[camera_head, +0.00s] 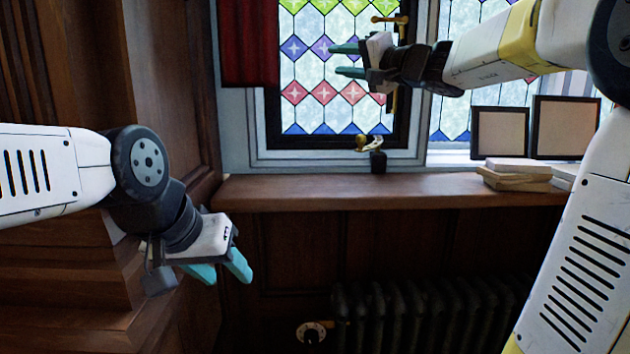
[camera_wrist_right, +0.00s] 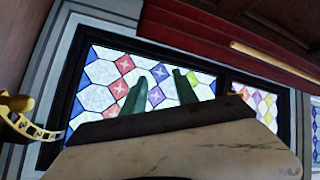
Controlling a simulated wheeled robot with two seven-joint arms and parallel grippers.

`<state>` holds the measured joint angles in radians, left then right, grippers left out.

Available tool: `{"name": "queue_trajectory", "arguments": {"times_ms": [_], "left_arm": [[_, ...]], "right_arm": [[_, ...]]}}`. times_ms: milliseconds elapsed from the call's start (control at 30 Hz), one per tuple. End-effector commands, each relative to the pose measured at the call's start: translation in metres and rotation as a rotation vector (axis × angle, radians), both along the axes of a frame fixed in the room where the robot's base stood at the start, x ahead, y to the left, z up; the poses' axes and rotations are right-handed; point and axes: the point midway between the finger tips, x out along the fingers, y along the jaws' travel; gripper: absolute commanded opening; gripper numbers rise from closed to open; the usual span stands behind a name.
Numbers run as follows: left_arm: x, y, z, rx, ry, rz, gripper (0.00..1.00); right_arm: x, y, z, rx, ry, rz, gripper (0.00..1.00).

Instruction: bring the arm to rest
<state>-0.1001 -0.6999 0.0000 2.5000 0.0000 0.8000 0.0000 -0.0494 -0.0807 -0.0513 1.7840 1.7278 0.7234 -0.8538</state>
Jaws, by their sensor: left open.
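My left gripper (camera_head: 226,274) hangs at the lower left in the head view, its teal fingers apart and angled downward. Nothing is between them. My right gripper (camera_head: 347,60) is raised at the top middle, pointing left in front of the stained-glass window (camera_head: 323,90). Its two teal fingers are apart and empty. In the right wrist view the fingers of the right gripper (camera_wrist_right: 160,88) stand apart before the coloured panes (camera_wrist_right: 100,72). I cannot tell how far they are from the glass.
A wooden sill (camera_head: 380,192) runs below the window. A radiator (camera_head: 430,310) stands below. A red curtain (camera_head: 249,45) hangs left of the window, and wood panelling (camera_head: 75,60) fills the left.

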Motion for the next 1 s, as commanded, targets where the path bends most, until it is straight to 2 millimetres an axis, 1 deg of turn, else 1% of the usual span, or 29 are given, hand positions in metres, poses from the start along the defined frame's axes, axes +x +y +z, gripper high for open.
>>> {"name": "queue_trajectory", "arguments": {"times_ms": [33, 67, 100, 167, 200, 267, 300, 367, 400, 467, 500, 533, 600, 700, 733, 833, 1000], "left_arm": [[0.0, 0.0, 0.0, 0.0, 0.0, 0.0, 0.47], [0.0, 0.0, 0.0, 0.0, 0.0, 0.0, 0.47], [0.0, 0.0, 0.0, 0.0, 0.0, 0.0, 0.47], [0.0, 0.0, 0.0, 0.0, 0.0, 0.0, 0.47], [0.0, 0.0, 0.0, 0.0, 0.0, 0.0, 0.47], [0.0, 0.0, 0.0, 0.0, 0.0, 0.0, 0.47], [0.0, 0.0, 0.0, 0.0, 0.0, 0.0, 0.47], [0.0, 0.0, 0.0, 0.0, 0.0, 0.0, 0.47], [0.0, 0.0, 0.0, 0.0, 0.0, 0.0, 0.47], [0.0, 0.0, 0.0, 0.0, 0.0, 0.0, 0.47], [0.0, 0.0, 0.0, 0.0, 0.0, 0.0, 0.47], [0.0, 0.0, 0.0, 0.0, 0.0, 0.0, 0.47], [0.0, 0.0, 0.0, 0.0, 0.0, 0.0, 0.47], [0.0, 0.0, 0.0, 0.0, 0.0, 0.0, 0.47], [0.0, 0.0, 0.0, 0.0, 0.0, 0.0, 0.47], [0.0, 0.0, 0.0, 0.0, 0.0, 0.0, 0.47], [0.0, 0.0, 0.0, 0.0, 0.0, 0.0, 0.47]], "right_arm": [[-0.026, 0.01, -0.019, -0.072, 0.036, 0.035, 0.35], [-0.041, 0.015, -0.034, -0.12, 0.063, 0.055, 0.35], [-0.06, 0.02, -0.054, -0.184, 0.098, 0.078, 0.35], [-0.088, 0.025, -0.085, -0.281, 0.154, 0.107, 0.35], [-0.108, 0.025, -0.107, -0.348, 0.191, 0.123, 0.35], [-0.136, 0.023, -0.14, -0.448, 0.247, 0.14, 0.35], [-0.155, 0.019, -0.162, -0.516, 0.283, 0.146, 0.35], [-0.183, 0.01, -0.195, -0.62, 0.338, 0.149, 0.35], [-0.2, 0.002, -0.216, -0.689, 0.371, 0.146, 0.35], [-0.224, -0.012, -0.245, -0.788, 0.418, 0.134, 0.35], [-0.238, -0.022, -0.263, -0.85, 0.444, 0.122, 0.35], [-0.248, -0.03, -0.274, -0.894, 0.462, 0.113, 0.35], [-0.266, -0.047, -0.296, -0.983, 0.495, 0.089, 0.35], [-0.283, -0.065, -0.317, -1.074, 0.526, 0.058, 0.35], [-0.286, -0.07, -0.321, -1.093, 0.531, 0.051, 0.35], [-0.292, -0.078, -0.329, -1.131, 0.543, 0.036, 0.35], [-0.293, -0.08, -0.33, -1.14, 0.545, 0.031, 0.35]]}}
